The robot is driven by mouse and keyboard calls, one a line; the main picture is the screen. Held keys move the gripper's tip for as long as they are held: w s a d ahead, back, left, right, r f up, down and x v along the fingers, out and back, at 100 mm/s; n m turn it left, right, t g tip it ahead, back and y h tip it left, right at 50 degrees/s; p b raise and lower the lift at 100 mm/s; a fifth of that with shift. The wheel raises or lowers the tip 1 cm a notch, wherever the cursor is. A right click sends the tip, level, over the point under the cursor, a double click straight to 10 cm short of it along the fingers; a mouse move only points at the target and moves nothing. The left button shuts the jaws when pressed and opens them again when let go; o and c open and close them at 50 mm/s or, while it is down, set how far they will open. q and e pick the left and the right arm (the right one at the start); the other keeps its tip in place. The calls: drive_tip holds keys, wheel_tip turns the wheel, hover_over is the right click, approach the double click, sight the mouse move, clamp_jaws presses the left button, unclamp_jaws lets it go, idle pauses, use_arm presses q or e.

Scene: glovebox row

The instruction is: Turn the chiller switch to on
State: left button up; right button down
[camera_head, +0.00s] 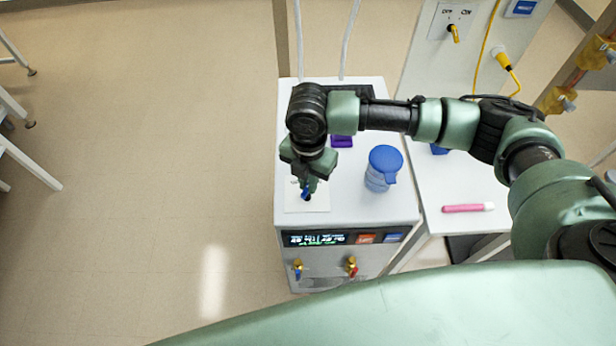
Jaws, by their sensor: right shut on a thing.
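The chiller (345,215) is a white box with a lit display on its front face. On its top, at the left, lies a pale plate (320,203) with a small blue knob (307,192), which looks like the switch. My right gripper (307,190) reaches down from above and is shut on this blue knob. The fingers cover most of the knob, so I cannot tell which way it points. My left gripper is not in view.
A blue-lidded jar (383,169) stands on the chiller right of the gripper, with a purple item (342,141) behind. A pink marker (468,208) lies on the white bench at right. A panel behind carries a yellow-handled switch (453,33) and a yellow plug (502,60).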

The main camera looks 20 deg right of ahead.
drive_tip(key=shift+w, duration=0.1)
drive_tip(key=c, duration=1.5)
unclamp_jaws()
drive_tip(key=shift+r, duration=0.1)
wheel_tip(320, 180, up, 8)
drive_tip(key=shift+f+b, duration=0.15)
drive_tip(key=shift+b, duration=0.5)
